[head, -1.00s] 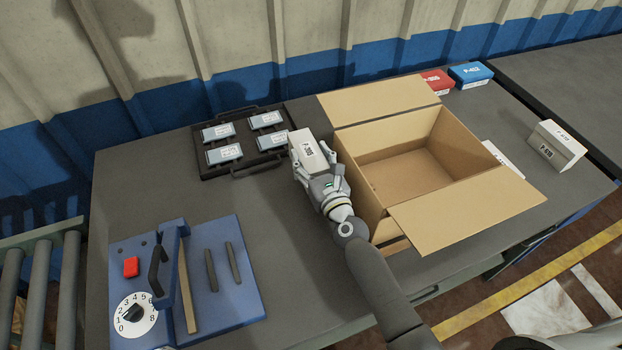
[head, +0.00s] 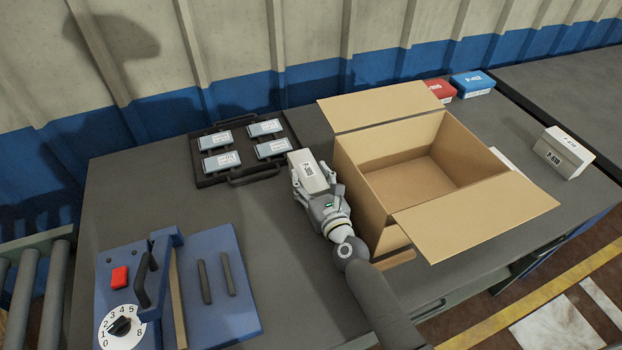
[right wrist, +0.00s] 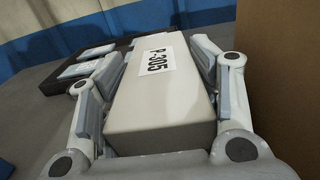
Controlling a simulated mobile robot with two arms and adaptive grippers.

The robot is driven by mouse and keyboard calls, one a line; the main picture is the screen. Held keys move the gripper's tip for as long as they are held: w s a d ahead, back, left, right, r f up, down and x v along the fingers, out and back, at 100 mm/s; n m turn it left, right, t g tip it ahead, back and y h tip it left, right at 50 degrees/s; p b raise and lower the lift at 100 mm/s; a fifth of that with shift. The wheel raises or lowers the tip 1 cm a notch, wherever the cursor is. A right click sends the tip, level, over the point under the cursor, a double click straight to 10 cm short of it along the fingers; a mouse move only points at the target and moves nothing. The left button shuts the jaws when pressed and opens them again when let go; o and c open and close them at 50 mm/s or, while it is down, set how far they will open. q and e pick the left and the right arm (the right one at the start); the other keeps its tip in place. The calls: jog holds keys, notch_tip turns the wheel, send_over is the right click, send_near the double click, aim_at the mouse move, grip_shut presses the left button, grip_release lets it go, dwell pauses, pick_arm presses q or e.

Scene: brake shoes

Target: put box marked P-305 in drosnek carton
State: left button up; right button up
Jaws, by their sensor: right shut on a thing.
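The white box marked P-305 (head: 309,172) is in my right gripper (head: 316,188), just left of the open carton. In the right wrist view the label on the box (right wrist: 158,62) reads P-305, and both fingers lie along its sides. I cannot tell whether the box touches the table. The brown cardboard carton (head: 385,216) stands open with its flaps spread, and its visible floor looks empty. No drosnek name shows on it. The carton wall also shows at the right of the right wrist view (right wrist: 282,80). My left gripper is not in view.
A black tray (head: 250,174) with several labelled grey-blue packs lies behind left. A blue fixture (head: 225,300) with a dial stands at front left. Red (head: 441,90), blue P-402 (head: 472,84) and white P-610 (head: 562,153) boxes lie beyond the carton. The table's middle is clear.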

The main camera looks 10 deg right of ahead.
jog(key=shift+f, duration=0.15)
jog(key=o, duration=1.4)
jog(key=shift+c, duration=0.2)
